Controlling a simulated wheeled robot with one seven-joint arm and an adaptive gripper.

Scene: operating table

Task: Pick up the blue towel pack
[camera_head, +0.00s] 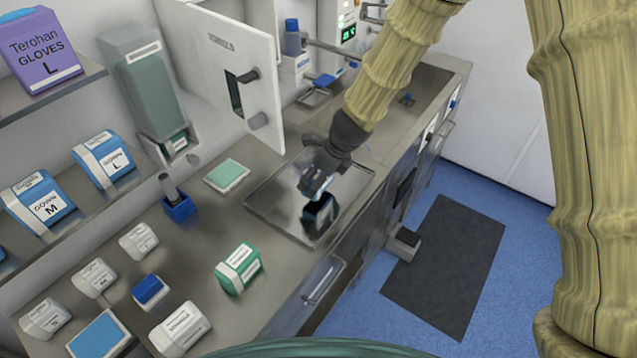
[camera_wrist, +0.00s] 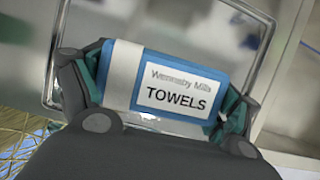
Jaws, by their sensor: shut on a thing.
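The blue towel pack (camera_wrist: 125,75) is blue and white with a "TOWELS" label and fills the middle of the wrist view. My gripper (camera_wrist: 160,95) is shut on it, with one finger at each end of the pack. In the head view my gripper (camera_head: 318,182) is above the shiny metal tray (camera_head: 268,208). Only a small blue-white part of the pack (camera_head: 305,187) shows there, the rest being hidden by my gripper. A dark patch with blue, which looks like a reflection, shows in the tray below. The pack appears raised above the tray.
A green and white pack (camera_head: 238,268) and several white packs stand on the counter (camera_head: 215,225) to the left. A green pad (camera_head: 227,176) lies left of the tray. An open cabinet door (camera_head: 235,75) stands behind it. The counter's front edge is right of the tray.

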